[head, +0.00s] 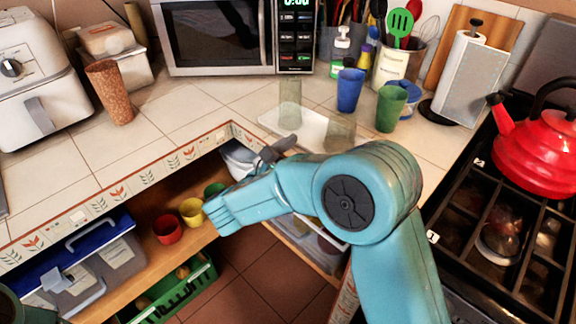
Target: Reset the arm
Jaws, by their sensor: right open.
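My right arm comes in from the lower right, teal, and bends at a large round joint toward the left. My right gripper (236,190) is open in front of the counter's inner corner, above the open lower shelf. I see nothing held in it. Its wrist hides part of the shelf and the items behind it. A small piece of my left arm may show at the bottom left edge, but its gripper is not in view.
A red cup (167,230) and a yellow cup (191,212) stand on the shelf near the gripper. Blue (350,90) and green (390,108) cups stand on the counter (180,100). A red kettle (540,150) sits on the stove at right. A green crate (190,293) is below.

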